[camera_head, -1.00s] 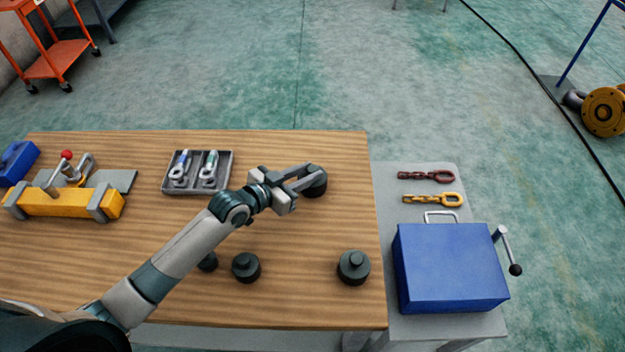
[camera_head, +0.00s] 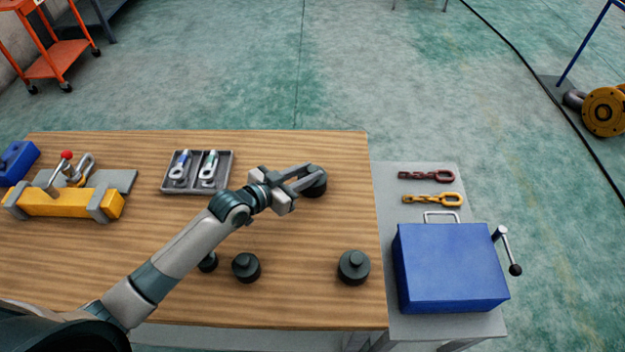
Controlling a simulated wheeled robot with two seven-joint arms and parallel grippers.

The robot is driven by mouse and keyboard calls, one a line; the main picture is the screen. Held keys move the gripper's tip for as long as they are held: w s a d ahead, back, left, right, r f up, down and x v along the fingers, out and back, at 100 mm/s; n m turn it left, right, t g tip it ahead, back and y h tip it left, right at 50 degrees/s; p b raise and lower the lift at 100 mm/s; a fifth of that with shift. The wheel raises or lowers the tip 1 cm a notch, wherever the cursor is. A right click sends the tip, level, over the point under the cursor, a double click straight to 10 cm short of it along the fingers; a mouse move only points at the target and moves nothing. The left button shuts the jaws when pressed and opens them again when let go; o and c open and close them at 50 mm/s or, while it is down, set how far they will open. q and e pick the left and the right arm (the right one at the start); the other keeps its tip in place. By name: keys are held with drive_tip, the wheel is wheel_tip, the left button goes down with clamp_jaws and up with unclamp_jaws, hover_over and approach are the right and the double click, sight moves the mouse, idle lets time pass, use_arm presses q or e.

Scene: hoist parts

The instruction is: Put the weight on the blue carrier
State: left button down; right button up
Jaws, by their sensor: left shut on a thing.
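My left gripper (camera_head: 307,180) reaches over the wooden table and is shut on a black round weight (camera_head: 316,188) near the table's far right part. The weight is partly hidden by the fingers, and I cannot tell whether it touches the table. My right gripper is not in view.
A yellow fixture (camera_head: 62,204) with a red-knobbed lever stands at the left.

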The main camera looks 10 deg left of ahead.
use_arm(q)
drive_tip(key=shift+w+r, duration=0.15)
drive_tip(key=shift+r, duration=0.25)
drive_tip(key=shift+f, duration=0.1)
drive_tip(key=shift+r+b, duration=0.4)
drive_tip(key=shift+r, duration=0.8)
drive_tip(key=shift+d+r+b, duration=0.1)
drive_tip(key=shift+r+b, duration=0.2)
drive_tip(key=shift+r, duration=0.65)
drive_tip(key=s+d+r+b, duration=0.2)
drive_tip(key=s+d+r, duration=0.4)
drive_tip(key=d, duration=0.3)
drive_tip(key=shift+s+d+r, duration=0.25)
drive_tip(key=shift+r, duration=0.1)
